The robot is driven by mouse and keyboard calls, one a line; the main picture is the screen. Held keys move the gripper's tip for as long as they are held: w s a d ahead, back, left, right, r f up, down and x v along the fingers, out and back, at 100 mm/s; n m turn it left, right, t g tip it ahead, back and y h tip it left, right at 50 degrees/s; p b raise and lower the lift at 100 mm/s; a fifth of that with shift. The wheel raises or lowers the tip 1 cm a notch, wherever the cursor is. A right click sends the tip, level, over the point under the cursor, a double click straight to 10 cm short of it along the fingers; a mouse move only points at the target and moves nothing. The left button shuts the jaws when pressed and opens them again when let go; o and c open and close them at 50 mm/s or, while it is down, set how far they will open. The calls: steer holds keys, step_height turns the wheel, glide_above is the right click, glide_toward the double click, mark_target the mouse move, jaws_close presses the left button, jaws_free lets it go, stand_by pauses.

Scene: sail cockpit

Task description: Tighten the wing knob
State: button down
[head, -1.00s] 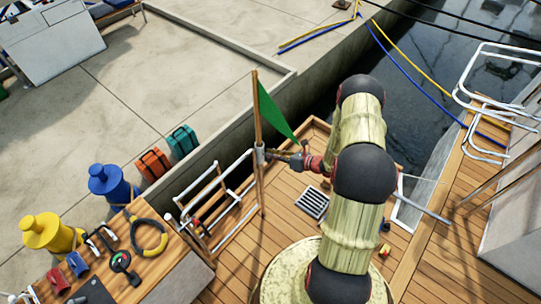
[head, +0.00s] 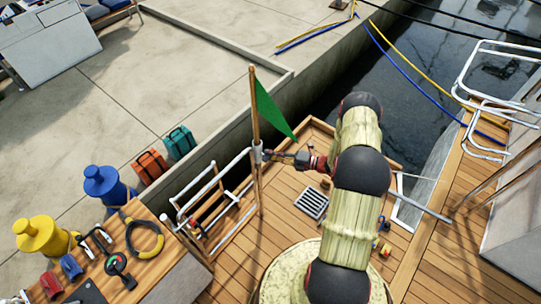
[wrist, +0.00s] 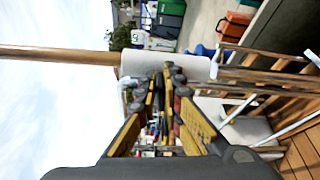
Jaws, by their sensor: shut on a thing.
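A wooden flagstaff (head: 255,105) with a green flag (head: 268,112) stands upright in a white holder (head: 258,153) on the stern rail. In the wrist view the staff (wrist: 60,54) lies sideways and enters the white holder (wrist: 150,66). My gripper (head: 268,155) reaches the holder from the right. In the wrist view my gripper's fingertips (wrist: 166,82) are closed together at the holder's side, shut on the wing knob. The knob itself is mostly hidden between the fingers, so its angle cannot be told.
A white rail (head: 215,205) runs left of the holder. Orange (head: 151,166) and teal (head: 180,143) cases stand on the quay. A grate (head: 311,204) lies on the deck.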

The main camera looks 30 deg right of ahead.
steer(key=shift+d+f+m+t+b, duration=0.1)
steer(key=shift+f+m+t+b, duration=0.2)
steer(key=shift+m, duration=0.5)
steer(key=shift+r, duration=0.1)
steer(key=c, duration=1.9)
jaws_free()
steer(key=v, duration=1.2)
steer(key=shift+w+d, duration=0.1)
steer(key=shift+w, duration=0.05)
